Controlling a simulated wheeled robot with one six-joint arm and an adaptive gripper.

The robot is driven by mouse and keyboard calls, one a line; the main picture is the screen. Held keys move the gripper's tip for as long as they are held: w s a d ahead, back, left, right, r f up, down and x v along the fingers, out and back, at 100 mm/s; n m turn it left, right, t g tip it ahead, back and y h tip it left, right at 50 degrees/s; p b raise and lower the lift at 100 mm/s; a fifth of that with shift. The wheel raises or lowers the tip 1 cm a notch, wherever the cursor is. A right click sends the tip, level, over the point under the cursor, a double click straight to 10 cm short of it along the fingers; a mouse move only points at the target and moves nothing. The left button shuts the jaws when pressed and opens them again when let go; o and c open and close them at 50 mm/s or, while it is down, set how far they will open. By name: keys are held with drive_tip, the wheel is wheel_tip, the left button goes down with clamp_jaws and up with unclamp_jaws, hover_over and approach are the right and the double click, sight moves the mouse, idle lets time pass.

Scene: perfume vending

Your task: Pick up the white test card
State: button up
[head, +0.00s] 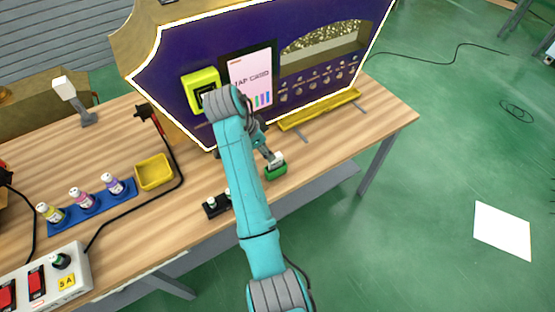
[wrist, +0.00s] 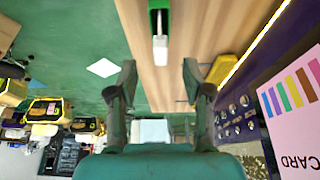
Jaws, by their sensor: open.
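The white test card (head: 277,158) stands in a small green holder (head: 276,173) near the front edge of the wooden table. In the wrist view the white card (wrist: 160,48) and the green holder (wrist: 153,17) lie ahead of my gripper (wrist: 159,78), in line with the gap between its fingers. My gripper is open and empty, its two fingers spread apart. In the head view my arm partly hides the gripper, close to the card. I cannot tell the exact distance between fingertips and card.
A purple vending panel (head: 210,45) with a yellow-green reader (head: 201,89) and a yellow tray (head: 320,108) stands behind. A small black holder (head: 212,207) sits beside my arm. A yellow bin (head: 154,172) and bottles on a blue rack (head: 100,207) are left. A white sheet (head: 503,231) lies on the floor.

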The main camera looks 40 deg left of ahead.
sight(276, 165)
drive_tip(key=shift+x, duration=4.15)
drive_tip(key=shift+w, duration=0.15)
clamp_jaws()
